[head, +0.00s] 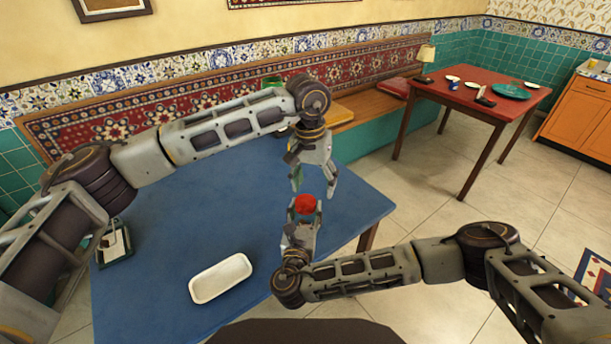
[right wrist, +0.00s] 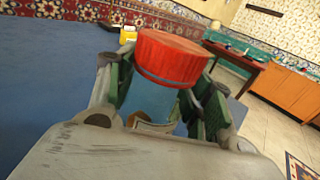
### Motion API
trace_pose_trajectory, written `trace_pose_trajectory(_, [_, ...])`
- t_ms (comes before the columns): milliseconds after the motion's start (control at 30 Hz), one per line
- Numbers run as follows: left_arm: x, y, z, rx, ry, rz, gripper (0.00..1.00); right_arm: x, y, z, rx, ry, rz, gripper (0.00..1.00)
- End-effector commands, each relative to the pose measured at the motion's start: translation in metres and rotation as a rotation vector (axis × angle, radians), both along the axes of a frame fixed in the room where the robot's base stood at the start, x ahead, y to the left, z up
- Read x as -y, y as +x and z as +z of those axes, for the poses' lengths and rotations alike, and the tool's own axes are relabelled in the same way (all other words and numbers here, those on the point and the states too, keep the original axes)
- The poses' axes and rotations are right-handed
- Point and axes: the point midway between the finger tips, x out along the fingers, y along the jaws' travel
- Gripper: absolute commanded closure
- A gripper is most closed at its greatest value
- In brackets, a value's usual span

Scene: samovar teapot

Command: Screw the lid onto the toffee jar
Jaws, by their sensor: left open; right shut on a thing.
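The toffee jar, a clear bluish jar (right wrist: 152,98), is between the fingers of my right gripper (head: 305,218), which is shut on it. The red lid (right wrist: 172,58) sits on top of the jar's mouth; I cannot tell how tightly it is seated. In the head view the red lid (head: 305,204) shows at the tips of the right gripper, over the right part of the blue table. My left gripper (head: 314,184) is open and empty, pointing down just above the lid and apart from it. The jar's lower part is hidden by the right gripper.
A white tray (head: 221,278) lies on the blue table (head: 190,215) near its front. A dark-framed holder (head: 115,244) stands at the table's left edge. A bench (head: 365,103) runs behind the table. A red table (head: 480,85) with dishes stands farther right.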

Motion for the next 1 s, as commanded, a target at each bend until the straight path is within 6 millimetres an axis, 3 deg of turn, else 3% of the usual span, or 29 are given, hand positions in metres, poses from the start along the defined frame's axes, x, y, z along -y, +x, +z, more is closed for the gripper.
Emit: trace_pose_trajectory(1000, [-0.006,0.006,0.013,-0.046,0.019,0.844,0.32,0.0,0.0,0.0,-0.001,0.0,0.001,1.0])
